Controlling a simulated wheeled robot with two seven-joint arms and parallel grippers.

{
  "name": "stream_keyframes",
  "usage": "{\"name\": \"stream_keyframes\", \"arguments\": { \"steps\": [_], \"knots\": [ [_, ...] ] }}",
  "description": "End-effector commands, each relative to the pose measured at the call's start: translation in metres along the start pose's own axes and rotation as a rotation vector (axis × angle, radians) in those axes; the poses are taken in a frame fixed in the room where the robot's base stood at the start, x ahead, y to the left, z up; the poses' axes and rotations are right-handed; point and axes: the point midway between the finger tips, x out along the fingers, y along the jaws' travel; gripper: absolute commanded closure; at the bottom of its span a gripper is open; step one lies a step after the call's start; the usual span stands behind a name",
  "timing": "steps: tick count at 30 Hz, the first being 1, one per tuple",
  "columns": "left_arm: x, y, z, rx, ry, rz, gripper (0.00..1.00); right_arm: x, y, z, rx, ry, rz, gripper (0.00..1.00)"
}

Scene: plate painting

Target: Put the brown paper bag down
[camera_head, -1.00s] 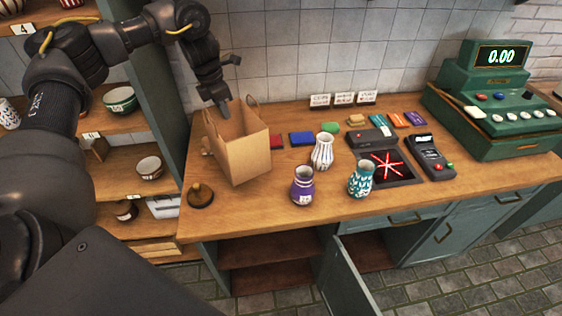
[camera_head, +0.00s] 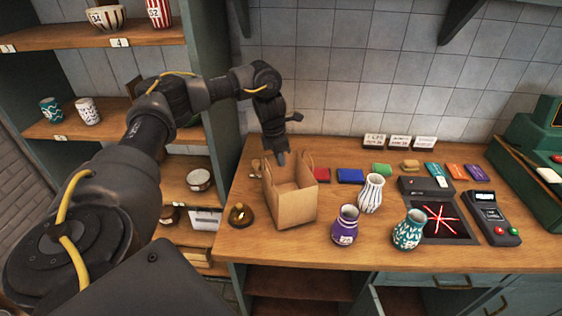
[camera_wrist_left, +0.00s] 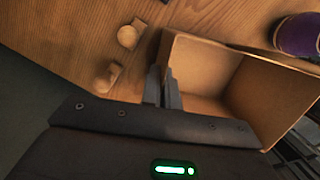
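The brown paper bag (camera_head: 292,208) is upright and open at the top, at the left part of the wooden counter; its base appears to rest on the wood. My left gripper (camera_head: 281,157) points down at the bag's back left rim. In the left wrist view, the fingers (camera_wrist_left: 163,88) are close together at the rim of the bag (camera_wrist_left: 200,72), with its wall seeming to run between them. The inside that shows looks empty. My right gripper is out of view.
Red and blue blocks (camera_head: 350,175) lie behind. Shelves with pots are at left.

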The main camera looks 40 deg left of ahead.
Motion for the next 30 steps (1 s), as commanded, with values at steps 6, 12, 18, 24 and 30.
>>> {"name": "stream_keyframes", "arguments": {
  "steps": [6,12,18,24,30],
  "knots": [
    [0.013,0.0,-0.002,0.0,-0.002,0.002,1.0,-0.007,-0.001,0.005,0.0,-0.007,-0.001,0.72],
    [0.013,0.0,-0.002,0.001,-0.002,0.001,1.0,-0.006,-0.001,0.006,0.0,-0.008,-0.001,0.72],
    [0.016,0.0,-0.003,0.001,-0.002,0.001,0.9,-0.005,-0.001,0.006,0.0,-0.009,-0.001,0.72],
    [0.016,0.0,-0.003,0.001,-0.001,0.001,0.76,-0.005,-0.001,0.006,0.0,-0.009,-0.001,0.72],
    [0.014,0.0,-0.002,0.001,-0.002,0.001,0.76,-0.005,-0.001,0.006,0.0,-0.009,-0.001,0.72]
  ]
}}
